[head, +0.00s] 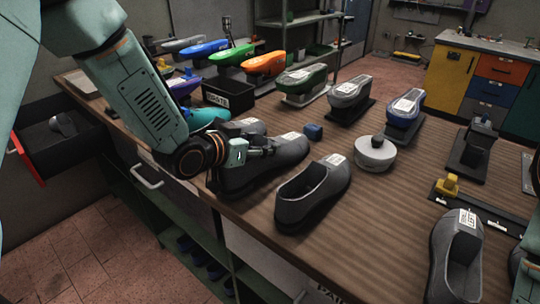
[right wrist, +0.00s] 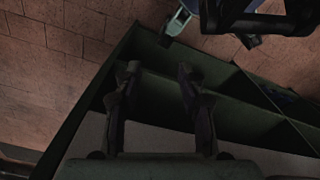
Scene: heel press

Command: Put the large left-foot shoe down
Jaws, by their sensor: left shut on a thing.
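A large dark grey shoe (head: 288,155) is at the front left of the workbench in the head view. My left gripper (head: 268,152) is shut on it, and the gripper and arm hide part of its upper. The sole is at or just above the wood; I cannot tell whether it touches. Which foot it fits is not clear. In the right wrist view my right gripper (right wrist: 157,72) is open and empty, with its fingers apart over the floor and lower shelving.
A grey shoe (head: 312,192) stands close to the right on the bench (head: 375,225), another (head: 457,258) at front right. Several shoe lasts and a black crate (head: 228,95) stand behind. Bare wood lies front centre.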

